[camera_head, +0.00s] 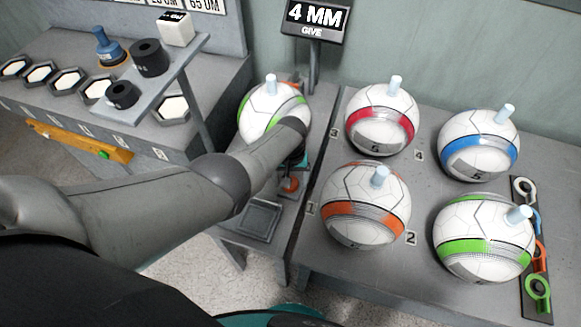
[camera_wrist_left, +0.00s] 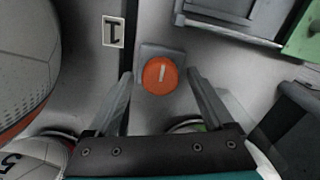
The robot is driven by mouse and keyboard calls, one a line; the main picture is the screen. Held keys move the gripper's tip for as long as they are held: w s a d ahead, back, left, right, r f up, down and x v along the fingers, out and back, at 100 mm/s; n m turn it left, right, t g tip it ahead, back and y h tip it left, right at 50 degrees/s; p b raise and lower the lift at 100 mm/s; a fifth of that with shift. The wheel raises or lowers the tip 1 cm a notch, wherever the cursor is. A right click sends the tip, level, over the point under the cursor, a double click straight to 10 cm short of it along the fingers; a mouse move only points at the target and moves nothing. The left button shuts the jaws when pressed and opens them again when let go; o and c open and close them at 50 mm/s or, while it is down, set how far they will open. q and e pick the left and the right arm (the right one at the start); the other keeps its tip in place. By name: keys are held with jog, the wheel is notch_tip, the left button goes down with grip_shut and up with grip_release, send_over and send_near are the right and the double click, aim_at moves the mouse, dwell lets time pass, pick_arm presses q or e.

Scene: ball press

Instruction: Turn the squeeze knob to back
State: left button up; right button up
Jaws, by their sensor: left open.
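The squeeze knob (camera_head: 289,185) is a round orange knob on the grey press bench, below the ball in the head view. In the left wrist view the knob (camera_wrist_left: 160,75) carries a short white line, roughly upright in the picture, and sits on a grey square base. My left gripper (camera_wrist_left: 158,78) is open, with one finger on each side of the knob and visible gaps between. In the head view my forearm hides most of the left gripper (camera_head: 296,163). My right gripper is not in view.
A green-banded ball (camera_head: 258,104) sits on the press, partly behind my left arm. A sign (camera_head: 316,18) reads "4 MM GIVE". A grey tray (camera_head: 259,220) lies in front of the knob. Several banded balls, including an orange-banded ball (camera_head: 364,228), stand on the right table.

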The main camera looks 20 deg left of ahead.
pick_arm(q)
notch_tip(320, 180, up, 15)
jog(key=p, duration=0.8)
jog(key=shift+p, duration=0.4)
jog(key=shift+s, duration=0.1)
